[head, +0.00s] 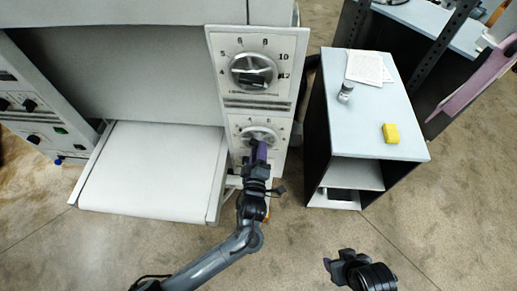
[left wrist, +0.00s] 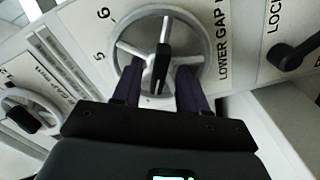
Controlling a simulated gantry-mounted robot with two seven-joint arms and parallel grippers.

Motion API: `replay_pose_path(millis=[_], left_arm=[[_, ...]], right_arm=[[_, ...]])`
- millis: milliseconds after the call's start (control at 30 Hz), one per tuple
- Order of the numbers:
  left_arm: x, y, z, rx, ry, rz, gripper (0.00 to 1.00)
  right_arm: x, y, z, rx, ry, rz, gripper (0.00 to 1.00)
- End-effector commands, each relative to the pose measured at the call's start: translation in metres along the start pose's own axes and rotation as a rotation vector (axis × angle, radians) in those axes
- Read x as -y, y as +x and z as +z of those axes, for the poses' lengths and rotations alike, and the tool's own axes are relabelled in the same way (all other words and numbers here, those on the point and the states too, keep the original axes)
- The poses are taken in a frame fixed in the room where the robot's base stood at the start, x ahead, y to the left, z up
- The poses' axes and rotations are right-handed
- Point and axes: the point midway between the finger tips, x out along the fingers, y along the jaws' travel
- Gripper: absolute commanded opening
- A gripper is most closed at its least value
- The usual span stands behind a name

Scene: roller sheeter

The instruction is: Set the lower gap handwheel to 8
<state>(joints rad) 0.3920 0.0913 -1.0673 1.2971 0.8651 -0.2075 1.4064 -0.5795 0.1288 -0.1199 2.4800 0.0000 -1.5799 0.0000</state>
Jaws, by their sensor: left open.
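The lower gap handwheel (head: 258,133) is a silver wheel on the lower white dial panel, partly hidden by my left gripper. In the left wrist view the handwheel (left wrist: 122,42) has spokes and a black bar handle (left wrist: 162,66) across it, beside the LOWER GAP label (left wrist: 222,40). The numbers 5 and 6 show at its edge; the pointed value cannot be read. My left gripper (head: 260,150) is open, its two purple fingers (left wrist: 160,84) on either side of the handle's end. Contact cannot be told. My right gripper (head: 337,264) hangs over the floor at lower right.
The upper handwheel (head: 253,71) is above. A black lock lever (left wrist: 294,55) sits beside the lower dial. The white sheeter bed (head: 155,170) is at left. A cabinet (head: 365,125) at right holds a yellow block (head: 390,133), a small jar (head: 345,92) and paper (head: 368,67).

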Motion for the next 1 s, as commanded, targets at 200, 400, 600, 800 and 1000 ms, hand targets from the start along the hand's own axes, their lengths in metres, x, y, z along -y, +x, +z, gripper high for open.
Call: replay_pose_path(millis=[200, 400, 600, 800, 1000], left_arm=[[-0.0002, 0.0080, 0.0004, 0.001, 0.000, 0.000, 0.43], [0.0000, 0.0080, 0.0004, 0.001, -0.001, -0.001, 0.43], [0.0001, 0.0079, 0.0003, 0.001, -0.001, -0.001, 0.17], [0.0002, 0.0078, 0.0002, 0.001, 0.000, -0.001, 0.00], [0.0010, 0.0074, 0.0010, 0.001, 0.011, -0.002, 0.00]], right_arm=[[0.0002, -0.0008, -0.0002, 0.000, 0.001, -0.001, 0.54], [0.0013, -0.0008, -0.0004, 0.000, 0.005, -0.004, 0.54], [0.0025, -0.0009, -0.0006, -0.001, 0.010, -0.008, 0.54], [0.0029, -0.0009, -0.0007, -0.001, 0.011, -0.009, 0.54], [0.0029, 0.0004, -0.0002, -0.001, 0.011, -0.009, 0.54]])
